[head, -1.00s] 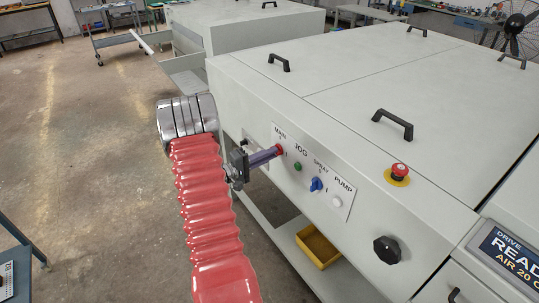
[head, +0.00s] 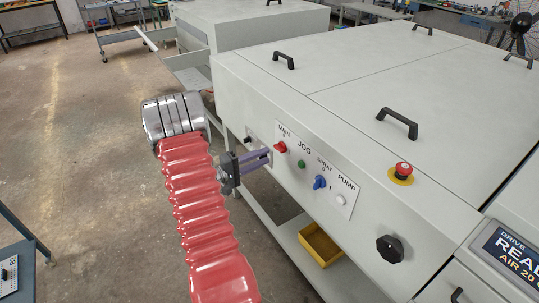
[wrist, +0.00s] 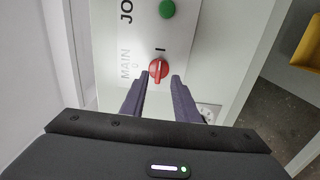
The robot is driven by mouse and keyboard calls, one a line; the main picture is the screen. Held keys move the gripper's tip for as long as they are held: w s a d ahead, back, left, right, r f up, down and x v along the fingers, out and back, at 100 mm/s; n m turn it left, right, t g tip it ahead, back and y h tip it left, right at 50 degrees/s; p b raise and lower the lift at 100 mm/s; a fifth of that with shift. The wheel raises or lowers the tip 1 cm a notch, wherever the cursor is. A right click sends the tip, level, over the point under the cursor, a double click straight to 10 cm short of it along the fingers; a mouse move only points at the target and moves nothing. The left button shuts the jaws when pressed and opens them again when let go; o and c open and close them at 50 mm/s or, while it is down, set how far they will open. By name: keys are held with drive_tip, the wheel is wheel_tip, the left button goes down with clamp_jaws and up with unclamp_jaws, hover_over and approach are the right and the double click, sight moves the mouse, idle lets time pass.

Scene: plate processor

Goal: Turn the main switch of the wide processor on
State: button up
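The wide processor (head: 400,130) is a large pale machine with a white control panel on its front. Its red MAIN switch (head: 280,148) is at the panel's left end. In the wrist view the red switch (wrist: 158,68) has its grip in line with the I mark, while the 0 mark lies off to the side. My gripper (head: 268,156) is a short way in front of the switch, apart from it. In the wrist view its two purple fingers (wrist: 159,76) are open and empty, with the switch showing between and beyond their tips.
Right of MAIN are a green JOG button (head: 301,163), a blue SPRAY switch (head: 320,182) and a white PUMP button (head: 341,199). A red emergency stop (head: 403,168) and a black knob (head: 390,249) are further right. A yellow bin (head: 320,245) sits below. Floor at left is open.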

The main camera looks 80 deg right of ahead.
drive_tip(key=v, duration=0.8)
drive_tip(key=shift+w+a, duration=0.25)
drive_tip(key=shift+a, duration=0.1)
drive_tip(key=s+a+f+n+y, duration=0.2)
drive_tip(key=s+a+f+y, duration=0.2)
drive_tip(key=a+f, duration=0.1)
drive_tip(key=a+n+t+y, duration=0.15)
drive_tip(key=a+y, duration=0.25)
drive_tip(key=a, duration=0.6)
drive_tip(key=w+a+r+n+t+y, duration=0.1)
drive_tip(key=w+a+r+t, duration=0.25)
drive_tip(key=a, duration=0.35)
drive_tip(key=w+a+r+t+y, duration=0.1)
drive_tip(key=w+a+r+t, duration=0.25)
drive_tip(key=a, duration=0.45)
drive_tip(key=w+a+r+n+t+y, duration=0.1)
drive_tip(key=w+a+r+t+y, duration=0.1)
drive_tip(key=w+a+r, duration=0.35)
drive_tip(key=s+a+r+n+t, duration=0.1)
drive_tip(key=a+r+t, duration=0.2)
drive_tip(key=a+r, duration=0.2)
drive_tip(key=s+a+r+n+t+y, duration=0.1)
drive_tip(key=a+r+t, duration=0.3)
drive_tip(key=a, duration=0.8)
drive_tip(key=shift+r+n+y, duration=0.3)
drive_tip(key=shift+r+n, duration=0.15)
drive_tip(key=shift+r, duration=0.35)
